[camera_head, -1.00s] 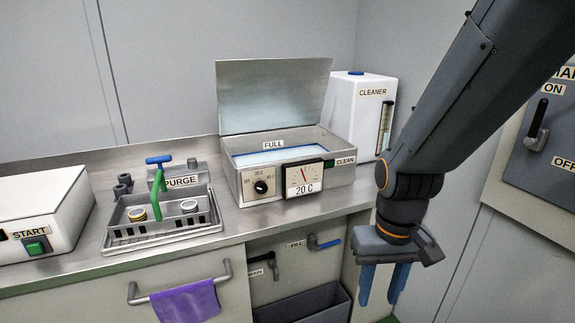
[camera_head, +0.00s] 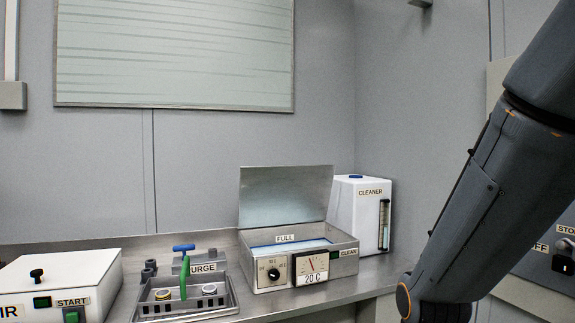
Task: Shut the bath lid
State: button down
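The bath (camera_head: 270,274) is a metal box on the counter with a dial, a gauge reading 20 C, and FULL and CLEAN labels. Blue-tinted liquid shows inside it. Its lid (camera_head: 284,196) stands open, upright at the back edge. My arm comes down on the right side of the view, to the right of the bath and apart from it. My gripper is below the bottom edge of the picture and cannot be seen.
A white CLEANER container (camera_head: 358,215) stands right of the bath. Left of the bath is a metal basket (camera_head: 190,310) with a green handle, by the PURGE label. A white START box (camera_head: 62,280) is at far left. Open air lies above the bath.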

aim_at(268, 196)
jog(key=u, duration=0.45)
jog(key=i, duration=1.2)
jog(key=z, duration=0.15)
